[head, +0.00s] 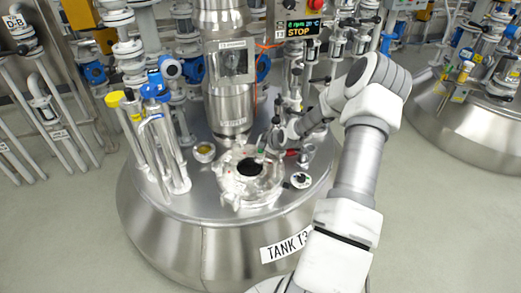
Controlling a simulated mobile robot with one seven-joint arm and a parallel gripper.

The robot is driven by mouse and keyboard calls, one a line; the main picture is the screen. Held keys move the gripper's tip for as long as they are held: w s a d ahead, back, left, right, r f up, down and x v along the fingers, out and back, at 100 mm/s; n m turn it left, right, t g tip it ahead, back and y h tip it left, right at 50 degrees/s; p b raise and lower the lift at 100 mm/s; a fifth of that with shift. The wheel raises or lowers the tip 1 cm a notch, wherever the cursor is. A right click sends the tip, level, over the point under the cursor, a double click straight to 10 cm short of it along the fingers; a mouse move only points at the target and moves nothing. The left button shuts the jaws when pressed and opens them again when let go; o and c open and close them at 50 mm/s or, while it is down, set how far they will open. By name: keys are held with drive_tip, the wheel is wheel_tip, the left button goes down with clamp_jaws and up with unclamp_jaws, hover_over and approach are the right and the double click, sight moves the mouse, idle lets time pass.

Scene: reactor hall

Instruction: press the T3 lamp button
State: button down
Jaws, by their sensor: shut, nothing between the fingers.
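The tank labelled TANK T3 (285,246) is a large steel vessel in the middle of the head view. On its lid is an open round hatch (250,170) with a dark opening. A small round black-and-white fitting (300,180) sits right of the hatch; I cannot tell whether it carries the lamp button. My arm reaches in from the lower right, and my gripper (264,151) is shut and empty above the hatch's upper right edge. A small green spot shows by the fingertips, too small to identify. Contact cannot be told.
A steel column (228,80) rises behind the hatch. Pipes with a blue valve (155,88) stand on the left. A yellow-rimmed round port (204,152) is left of the hatch. Another tank (465,125) stands right.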

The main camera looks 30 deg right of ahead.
drive_tip(key=shift+f+b, duration=0.3)
drive_tip(key=shift+f, duration=0.2)
idle(0.3)
drive_tip(key=shift+r, duration=0.5)
wheel_tip(320, 180, up, 6)
drive_tip(key=p, duration=0.4)
idle(0.6)
